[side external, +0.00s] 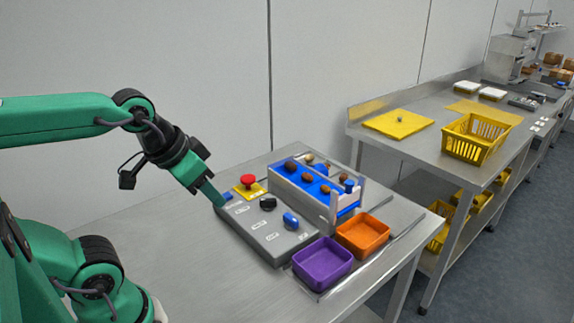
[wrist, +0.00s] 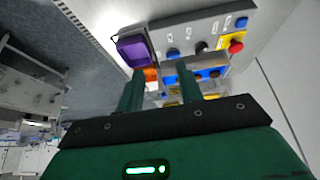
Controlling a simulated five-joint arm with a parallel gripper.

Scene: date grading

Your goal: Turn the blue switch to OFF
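A grey control panel (side external: 262,243) lies on the steel table with two blue controls. One is a blue knob (side external: 290,220) near the purple tray, seen also in the wrist view (wrist: 172,53). The other is a blue piece (side external: 227,198) at the panel's far-left corner, also in the wrist view (wrist: 242,22). Which is the switch, and its setting, I cannot tell; the labels are too small. My gripper (side external: 212,196) is above the panel's left end, near the corner piece. In the wrist view its fingers (wrist: 160,70) stand apart with nothing between them.
A black knob (side external: 267,203) and a red button (side external: 249,180) on a yellow base are on the panel. Behind is a blue conveyor (side external: 286,183) with several dates. A purple tray (side external: 322,250) and an orange tray (side external: 362,223) stand right. The table's front left is clear.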

